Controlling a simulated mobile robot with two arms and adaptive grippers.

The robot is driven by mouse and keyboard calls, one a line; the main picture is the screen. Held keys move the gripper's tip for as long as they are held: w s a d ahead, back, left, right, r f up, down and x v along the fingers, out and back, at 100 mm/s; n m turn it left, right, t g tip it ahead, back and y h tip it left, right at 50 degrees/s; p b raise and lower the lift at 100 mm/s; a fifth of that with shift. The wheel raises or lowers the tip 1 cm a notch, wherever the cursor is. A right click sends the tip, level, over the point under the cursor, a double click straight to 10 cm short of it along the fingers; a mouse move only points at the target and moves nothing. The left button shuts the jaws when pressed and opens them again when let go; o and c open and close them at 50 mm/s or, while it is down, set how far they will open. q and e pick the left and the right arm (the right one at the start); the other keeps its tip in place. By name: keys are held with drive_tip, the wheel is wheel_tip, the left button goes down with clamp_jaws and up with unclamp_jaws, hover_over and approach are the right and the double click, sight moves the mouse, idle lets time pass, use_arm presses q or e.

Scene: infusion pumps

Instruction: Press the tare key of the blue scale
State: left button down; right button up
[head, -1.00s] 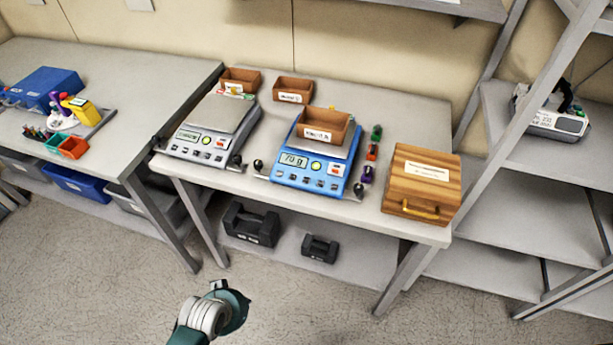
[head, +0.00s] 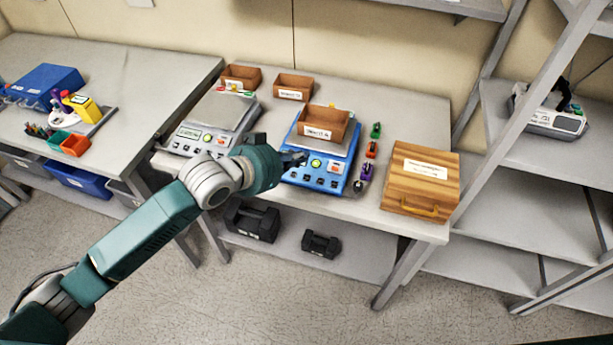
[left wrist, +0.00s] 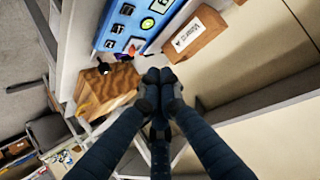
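The blue scale (head: 335,187) stands on the middle table with a brown labelled bin (head: 323,122) on its pan. Its front panel has a yellow-green round key, a red-and-white label and a row of dark keys. My left gripper (head: 298,158) is at the left part of that panel and hides the display area. In the left wrist view, the fingertips (left wrist: 158,76) are together and hold nothing visible; the blue panel (left wrist: 138,28) lies above them in the picture. I cannot tell whether the fingers touch the scale. My right gripper is not in view.
A grey scale (head: 212,122) stands left of the blue one, partly behind my left arm. Small coloured items (head: 371,150) and a wooden box (head: 421,182) stand to the right. Two brown bins (head: 293,86) are at the back. Dark weights (head: 320,244) lie on the lower shelf.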

use_arm(q)
drive_tip(key=shift+f, duration=0.1)
drive_tip(key=b, duration=0.7)
hover_over(302, 183)
drive_tip(key=f, duration=0.6)
drive_tip(key=shift+s+f, duration=0.15)
drive_tip(key=shift+s, duration=0.25)
drive_tip(key=shift+w+f+b, duration=0.2)
drive_tip(key=shift+f+b, duration=0.05)
drive_tip(key=shift+f, duration=0.25)
drive_tip(key=shift+w+f+b, duration=0.15)
drive_tip(key=shift+f+b, duration=0.1)
drive_tip(key=shift+f, duration=0.2)
drive_tip(key=shift+f, duration=0.15)
drive_tip(key=shift+w+d+f, duration=0.1)
drive_tip(key=shift+w+f, duration=0.05)
drive_tip(key=shift+f, duration=0.2)
